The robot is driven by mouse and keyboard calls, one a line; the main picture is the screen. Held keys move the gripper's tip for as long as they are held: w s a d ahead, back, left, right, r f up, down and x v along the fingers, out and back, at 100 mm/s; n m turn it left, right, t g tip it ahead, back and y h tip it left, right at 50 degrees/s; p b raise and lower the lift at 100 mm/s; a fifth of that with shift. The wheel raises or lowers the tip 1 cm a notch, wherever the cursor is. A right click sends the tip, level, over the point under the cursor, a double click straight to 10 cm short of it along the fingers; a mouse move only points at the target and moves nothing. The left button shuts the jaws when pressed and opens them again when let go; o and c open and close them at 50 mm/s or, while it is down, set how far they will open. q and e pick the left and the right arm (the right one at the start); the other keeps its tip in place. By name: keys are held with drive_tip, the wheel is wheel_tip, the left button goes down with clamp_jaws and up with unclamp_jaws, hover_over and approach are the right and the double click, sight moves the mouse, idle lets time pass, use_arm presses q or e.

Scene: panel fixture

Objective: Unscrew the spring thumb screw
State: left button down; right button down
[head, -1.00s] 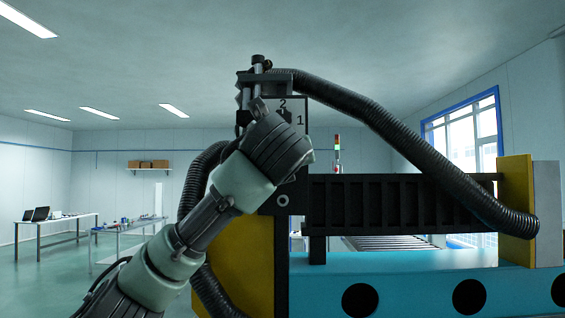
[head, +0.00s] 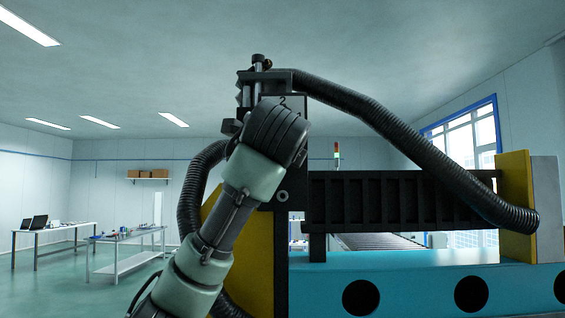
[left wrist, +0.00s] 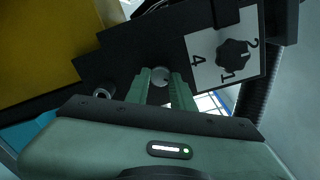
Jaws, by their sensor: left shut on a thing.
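The spring thumb screw (left wrist: 160,76) shows in the left wrist view as a small round grey head against the black fixture. My left gripper (left wrist: 160,84) has its two green fingers on either side of it and is shut on it. How deep the grip is cannot be told. In the head view my left arm's wrist covers the screw and the fingers. My right gripper is in neither view.
A white plate (left wrist: 200,70) numbered 1, 2 and 4 with a black knob (left wrist: 232,59) lies right of the fingers. A grey ring (head: 282,196) sits on the black upright. A ribbed hose (head: 400,130) arches over the blue machine bed (head: 420,270).

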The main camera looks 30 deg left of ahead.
use_arm(q)
drive_tip(key=shift+a+r+n+b, duration=0.1)
drive_tip(key=shift+n+b, duration=1.2)
drive_tip(key=shift+n, duration=5.9)
drive_tip(key=shift+r+n+b, duration=0.1)
drive_tip(key=shift+n+b, duration=1.2)
drive_tip(key=shift+n, duration=5.9)
drive_tip(key=shift+s, duration=0.1)
drive_tip(key=c, duration=1.4)
unclamp_jaws()
drive_tip(key=shift+o, duration=1)
